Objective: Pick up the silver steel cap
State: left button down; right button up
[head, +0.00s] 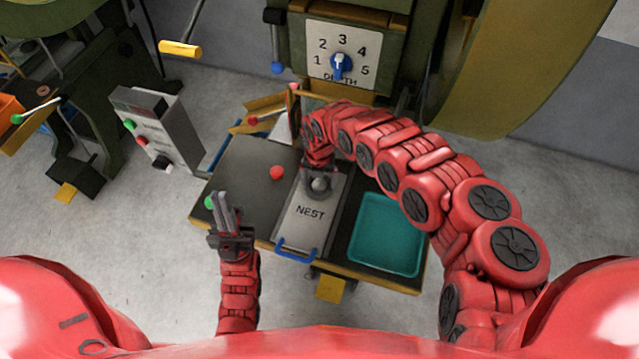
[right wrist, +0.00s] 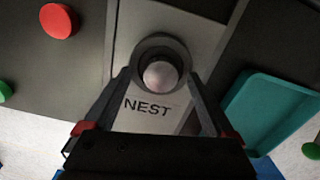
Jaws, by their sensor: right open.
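The silver steel cap (head: 320,184) is a small rounded piece on the light plate marked NEST. In the right wrist view the cap (right wrist: 160,74) sits within a dark ring (right wrist: 162,45). My right gripper (right wrist: 162,82) is open, with one finger on each side of the cap and ring. I cannot tell whether the fingers touch the ring. In the head view my right gripper (head: 320,174) is over the upper part of the plate. My left gripper (head: 224,204) is left of the plate, fingers pointing up the picture; its opening is unclear.
The NEST plate (head: 302,228) lies on a dark table with a blue handle (head: 296,252) at its front. A teal tray (head: 384,236) is to the right. A red button (head: 277,172) and a green button (head: 209,202) are to the left. A machine with a dial (head: 341,64) stands behind.

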jog(key=shift+f, duration=0.15)
grip_shut()
dwell(0.4)
